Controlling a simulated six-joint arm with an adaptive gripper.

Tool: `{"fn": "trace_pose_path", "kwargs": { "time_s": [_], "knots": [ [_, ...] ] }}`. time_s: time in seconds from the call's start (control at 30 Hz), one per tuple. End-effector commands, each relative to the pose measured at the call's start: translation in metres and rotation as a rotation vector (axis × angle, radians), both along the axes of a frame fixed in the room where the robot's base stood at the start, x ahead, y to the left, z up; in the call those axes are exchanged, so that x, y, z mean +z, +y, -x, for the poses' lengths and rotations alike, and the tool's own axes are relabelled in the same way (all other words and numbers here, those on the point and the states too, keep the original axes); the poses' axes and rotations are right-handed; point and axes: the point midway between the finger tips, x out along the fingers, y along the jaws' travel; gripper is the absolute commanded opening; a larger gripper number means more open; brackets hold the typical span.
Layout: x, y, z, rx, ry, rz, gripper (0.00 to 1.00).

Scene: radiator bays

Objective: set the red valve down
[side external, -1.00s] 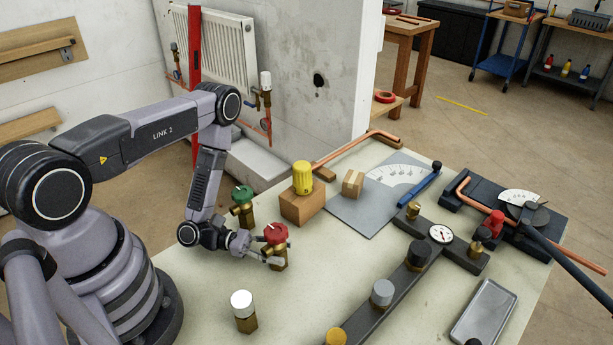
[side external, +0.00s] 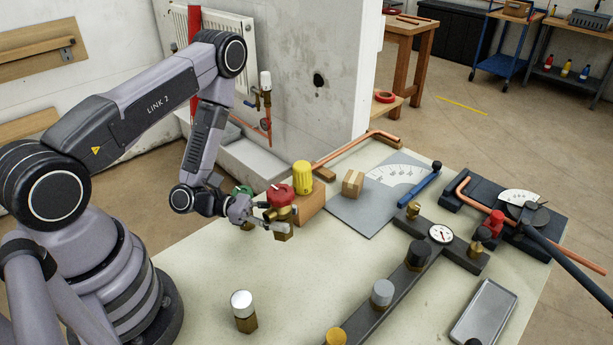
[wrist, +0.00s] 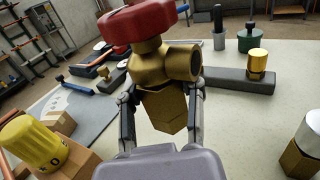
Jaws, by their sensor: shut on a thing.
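The red valve (side external: 280,196) has a red cap on a brass body. My gripper (side external: 268,222) is shut on its brass body and holds it upright, apparently above the table (side external: 206,290). In the wrist view the red valve (wrist: 166,68) stands between the two fingers of my gripper (wrist: 162,112), with its side outlet facing right. The green valve (side external: 243,192) is behind my gripper and partly hidden by it.
A yellow-capped valve (side external: 303,177) stands on a wooden block close behind the red valve. A white-capped valve (side external: 243,310) stands nearer the front. A dark rail (side external: 400,280) with several capped fittings lies to the right. The table between them is bare.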

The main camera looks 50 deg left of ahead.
Motion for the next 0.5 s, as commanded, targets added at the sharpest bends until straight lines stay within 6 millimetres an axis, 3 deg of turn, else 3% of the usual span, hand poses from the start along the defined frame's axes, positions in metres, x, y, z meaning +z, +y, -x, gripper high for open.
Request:
{"fn": "trace_pose_path", "kwargs": {
  "time_s": [0.1, 0.23, 0.37, 0.5],
  "knots": [
    [0.016, -0.023, -0.002, -0.018, -0.002, 0.001, 0.0],
    [0.024, -0.04, -0.004, -0.022, -0.003, 0.002, 0.0],
    [0.019, -0.051, -0.018, -0.024, -0.009, 0.0, 0.0],
    [0.005, -0.066, -0.048, -0.023, -0.012, 0.003, 0.0]
  ]
}}
